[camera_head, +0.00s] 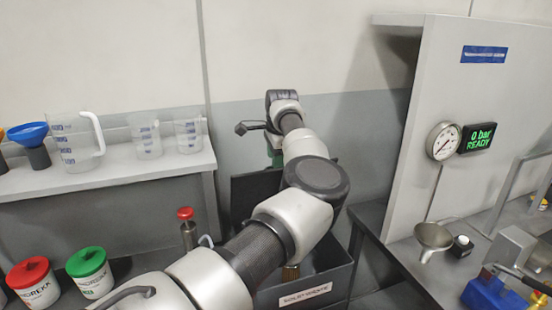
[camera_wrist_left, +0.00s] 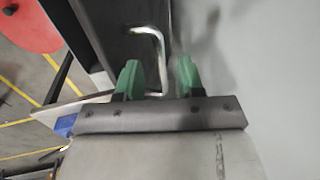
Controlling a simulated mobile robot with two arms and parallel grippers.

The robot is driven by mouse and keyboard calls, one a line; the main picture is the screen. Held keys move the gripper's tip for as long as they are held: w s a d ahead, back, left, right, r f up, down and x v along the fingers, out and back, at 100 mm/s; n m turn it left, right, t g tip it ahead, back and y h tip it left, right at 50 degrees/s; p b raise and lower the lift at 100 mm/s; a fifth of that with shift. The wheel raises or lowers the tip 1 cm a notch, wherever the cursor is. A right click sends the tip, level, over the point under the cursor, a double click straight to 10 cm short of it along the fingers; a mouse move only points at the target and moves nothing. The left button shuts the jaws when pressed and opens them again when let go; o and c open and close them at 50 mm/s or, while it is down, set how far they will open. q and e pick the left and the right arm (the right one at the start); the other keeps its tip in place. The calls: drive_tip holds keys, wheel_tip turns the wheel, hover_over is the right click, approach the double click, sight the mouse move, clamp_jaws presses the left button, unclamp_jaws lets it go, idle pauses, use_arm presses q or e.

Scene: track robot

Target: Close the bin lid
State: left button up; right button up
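The dark bin (camera_head: 338,283) stands low in the middle of the head view, with a "SOLID WASTE" label on its front. Its dark lid (camera_head: 247,192) stands raised at the back, partly hidden by my left arm. In the left wrist view, a bent metal handle (camera_wrist_left: 161,50) stands out beside a dark panel (camera_wrist_left: 120,35) that looks like the lid. My left gripper (camera_wrist_left: 157,72) is open, its green fingertips on either side of the handle's end; I cannot tell whether they touch it. In the head view the fingers are mostly hidden behind the wrist. My right gripper is not in view.
A shelf (camera_head: 120,175) with clear measuring jugs (camera_head: 75,150) is at the left. Jars with red (camera_head: 27,272) and green (camera_head: 86,262) lids stand below it. A workbench with a gauge panel (camera_head: 470,100) and a metal funnel (camera_head: 433,238) is at the right.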

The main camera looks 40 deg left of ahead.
use_arm(q)
drive_tip(key=shift+x, duration=0.95)
clamp_jaws()
